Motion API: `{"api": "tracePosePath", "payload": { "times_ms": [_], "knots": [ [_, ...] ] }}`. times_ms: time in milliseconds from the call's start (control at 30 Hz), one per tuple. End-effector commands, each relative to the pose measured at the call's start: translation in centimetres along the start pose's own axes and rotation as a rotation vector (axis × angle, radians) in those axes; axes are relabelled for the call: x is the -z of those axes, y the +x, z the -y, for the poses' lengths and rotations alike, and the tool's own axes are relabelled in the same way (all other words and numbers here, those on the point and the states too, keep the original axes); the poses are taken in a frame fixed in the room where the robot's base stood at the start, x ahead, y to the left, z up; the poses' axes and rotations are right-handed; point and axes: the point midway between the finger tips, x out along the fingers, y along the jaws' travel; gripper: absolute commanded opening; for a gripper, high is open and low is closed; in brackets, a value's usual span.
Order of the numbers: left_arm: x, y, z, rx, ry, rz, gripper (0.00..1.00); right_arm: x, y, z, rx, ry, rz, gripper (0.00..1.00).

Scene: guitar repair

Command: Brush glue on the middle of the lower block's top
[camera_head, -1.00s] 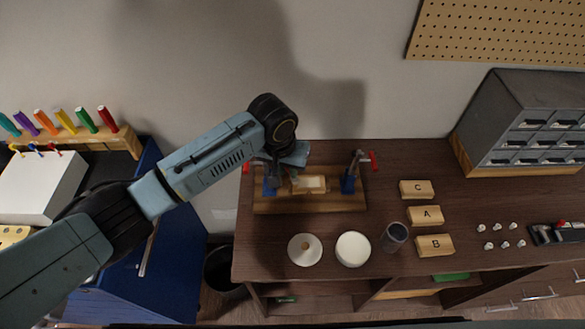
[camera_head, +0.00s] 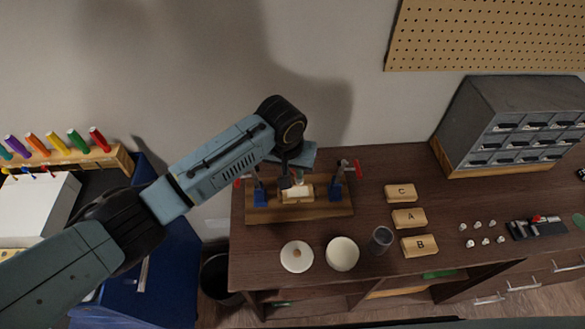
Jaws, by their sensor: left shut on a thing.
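The lower block (camera_head: 297,195) is a small pale wooden piece on a wooden board (camera_head: 300,215), between two blue clamps, the left one (camera_head: 260,196) and the right one (camera_head: 336,190). My left arm reaches in from the left. My left gripper (camera_head: 287,182) points down close to the block's left part and covers some of its back edge. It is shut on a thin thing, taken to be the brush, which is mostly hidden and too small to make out. I cannot tell whether its tip touches the block. My right gripper is not in view.
In front of the board are a white round lid (camera_head: 297,257), a white bowl (camera_head: 342,254) and a grey cup (camera_head: 381,240). Blocks marked C (camera_head: 400,194), A (camera_head: 409,219) and B (camera_head: 420,246) lie to the right. A grey drawer cabinet (camera_head: 515,115) stands at the back right.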

Motion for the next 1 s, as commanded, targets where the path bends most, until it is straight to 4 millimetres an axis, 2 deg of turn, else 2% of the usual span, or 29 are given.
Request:
{"api": "tracePosePath", "payload": {
  "times_ms": [33,167,400,1000],
  "knots": [
    [0.1,-0.8,-0.1,-0.001,0.001,0.000,0.00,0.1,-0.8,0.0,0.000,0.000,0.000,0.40],
    [0.4,-1.9,-0.2,-0.001,0.003,0.000,0.00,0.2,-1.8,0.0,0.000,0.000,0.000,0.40],
    [0.9,-3.4,-1.0,-0.004,0.016,0.000,0.00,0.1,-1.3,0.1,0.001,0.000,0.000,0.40],
    [0.9,-3.7,-1.0,-0.003,0.017,0.001,0.00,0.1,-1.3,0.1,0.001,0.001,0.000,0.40]
  ]
}}
